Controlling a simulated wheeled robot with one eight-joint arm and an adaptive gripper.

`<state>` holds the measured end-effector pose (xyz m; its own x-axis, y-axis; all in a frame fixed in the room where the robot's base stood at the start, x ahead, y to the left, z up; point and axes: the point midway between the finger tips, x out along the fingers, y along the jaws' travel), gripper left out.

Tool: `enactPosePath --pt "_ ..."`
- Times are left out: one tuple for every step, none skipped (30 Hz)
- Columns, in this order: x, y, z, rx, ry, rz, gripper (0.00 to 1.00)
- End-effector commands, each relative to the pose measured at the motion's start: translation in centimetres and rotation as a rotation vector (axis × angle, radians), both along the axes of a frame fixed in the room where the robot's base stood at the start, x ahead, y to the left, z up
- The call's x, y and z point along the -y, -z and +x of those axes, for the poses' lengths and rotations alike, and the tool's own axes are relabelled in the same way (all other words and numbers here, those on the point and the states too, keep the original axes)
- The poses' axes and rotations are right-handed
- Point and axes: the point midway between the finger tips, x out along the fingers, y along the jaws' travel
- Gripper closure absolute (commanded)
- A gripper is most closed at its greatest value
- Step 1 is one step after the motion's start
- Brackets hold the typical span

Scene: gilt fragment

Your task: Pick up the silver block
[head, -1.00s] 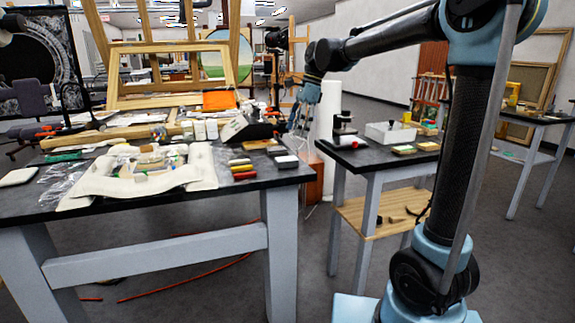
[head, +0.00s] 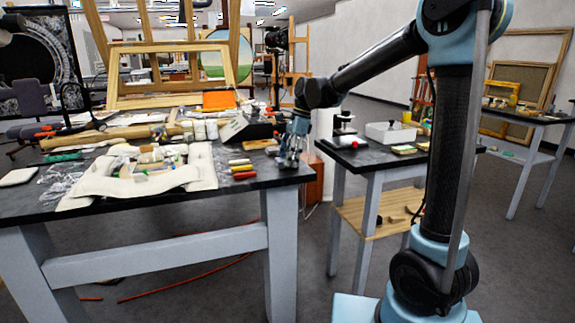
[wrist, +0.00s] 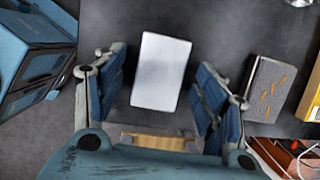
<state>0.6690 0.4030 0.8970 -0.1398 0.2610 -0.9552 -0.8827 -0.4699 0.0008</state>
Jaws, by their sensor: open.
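The silver block (wrist: 160,72) is a pale, plain rectangle lying flat on the dark tabletop, in the upper middle of the wrist view. My gripper (wrist: 162,62) is open, with its blue-padded fingers to the left and right of the block. Gaps show between the block and both fingers. In the head view, my gripper (head: 289,160) points down at the right end of the near table (head: 240,184). There its fingers hide the silver block.
In the wrist view, a grey block with orange marks (wrist: 262,88) lies just right of the right finger, with a golden block (wrist: 312,92) beyond. A blue-and-black box (wrist: 35,62) stands left. Coloured sticks (head: 241,168) lie left of my gripper.

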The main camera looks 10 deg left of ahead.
Motion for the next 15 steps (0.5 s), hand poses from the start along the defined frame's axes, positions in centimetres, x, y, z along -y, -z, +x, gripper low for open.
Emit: enactPosePath --pt "-0.06 0.17 -0.03 0.000 0.000 0.000 0.35" --pt "-0.07 0.23 -0.04 0.000 0.000 0.000 0.35" --pt "-0.08 0.25 -0.04 0.000 0.000 0.000 0.35" --pt "-0.08 0.25 -0.04 0.000 0.000 0.000 0.35" --pt "-0.08 0.25 -0.04 0.000 0.000 0.000 0.35" --pt "-0.08 0.25 -0.04 0.000 0.000 0.000 0.35" --pt "-0.08 0.25 -0.04 0.000 0.000 0.000 0.35" --pt "-0.07 0.24 -0.04 0.000 0.000 0.000 0.35" --pt "-0.07 0.24 -0.04 0.000 0.000 0.000 0.44" --pt "-0.07 0.24 -0.04 0.000 0.000 0.000 0.51" --pt "-0.07 0.24 -0.04 0.000 0.000 0.000 0.58" --pt "-0.07 0.23 -0.04 0.000 0.000 0.000 0.67" --pt "-0.07 0.23 -0.05 0.000 0.000 0.000 0.74" --pt "-0.07 0.23 -0.04 0.000 0.000 0.000 0.80" --pt "-0.07 0.23 -0.04 0.000 0.000 0.000 0.89"
